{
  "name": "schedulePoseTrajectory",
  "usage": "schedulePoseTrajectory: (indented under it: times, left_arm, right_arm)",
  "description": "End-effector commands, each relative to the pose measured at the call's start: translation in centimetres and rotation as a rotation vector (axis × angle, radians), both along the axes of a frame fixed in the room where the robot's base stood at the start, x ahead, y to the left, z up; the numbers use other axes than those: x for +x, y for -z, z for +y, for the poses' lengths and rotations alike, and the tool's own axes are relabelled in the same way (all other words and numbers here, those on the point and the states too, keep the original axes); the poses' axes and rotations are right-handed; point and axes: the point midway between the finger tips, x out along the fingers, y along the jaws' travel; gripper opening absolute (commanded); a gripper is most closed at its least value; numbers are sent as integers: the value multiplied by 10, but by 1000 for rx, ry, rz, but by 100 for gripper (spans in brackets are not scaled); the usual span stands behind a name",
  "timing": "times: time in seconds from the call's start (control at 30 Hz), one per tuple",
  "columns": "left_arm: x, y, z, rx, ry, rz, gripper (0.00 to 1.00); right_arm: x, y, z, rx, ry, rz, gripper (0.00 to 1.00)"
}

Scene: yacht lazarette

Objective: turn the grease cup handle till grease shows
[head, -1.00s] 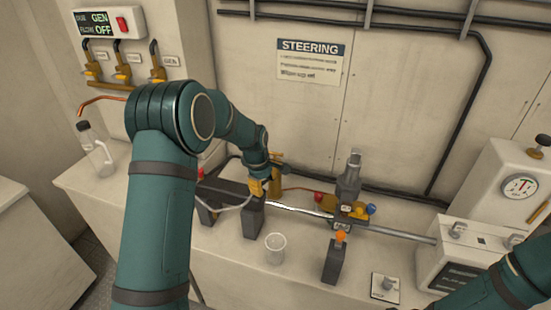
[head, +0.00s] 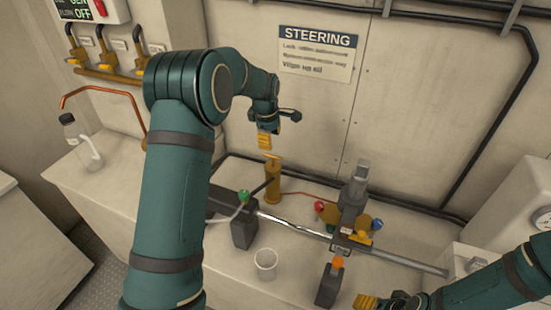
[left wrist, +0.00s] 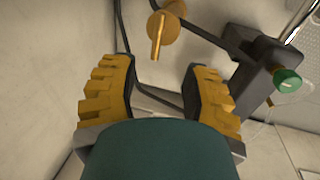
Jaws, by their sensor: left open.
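The brass grease cup (head: 272,182) stands upright on the bench against the wall. Its crossbar handle (head: 272,157) is on top, and a thin copper pipe leads right from it. In the left wrist view the cup's handle (left wrist: 158,36) shows beyond the fingertips, between and ahead of them. My left gripper (head: 265,142) is just above the handle, apart from it; its yellow fingers are open and empty (left wrist: 160,88). My right gripper (head: 368,302) is low at the bottom edge, partly cut off; its opening cannot be made out. No grease can be made out.
A steel rod (head: 405,262) runs right past a grey fitting with red and blue knobs (head: 352,200). A clear cup (head: 265,264) and an orange-topped block (head: 329,285) stand in front.

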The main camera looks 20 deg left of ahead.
Motion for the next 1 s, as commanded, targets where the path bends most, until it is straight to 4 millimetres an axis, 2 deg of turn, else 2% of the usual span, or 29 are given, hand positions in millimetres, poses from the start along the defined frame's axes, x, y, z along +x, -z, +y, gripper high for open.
schedulePoseTrajectory:
  times: [0.3,0.53,0.73,1.0]
  left_arm:
    - [11,62,1,0,0,4,46]
    - [19,100,1,0,1,3,46]
    - [23,118,1,-1,2,1,46]
    - [24,121,1,-1,1,0,46]
  right_arm:
    - [0,4,0,-1,0,-1,69]
    - [0,6,0,-1,0,-1,69]
    - [0,6,0,-1,0,-1,69]
    - [0,6,0,-1,0,-1,69]
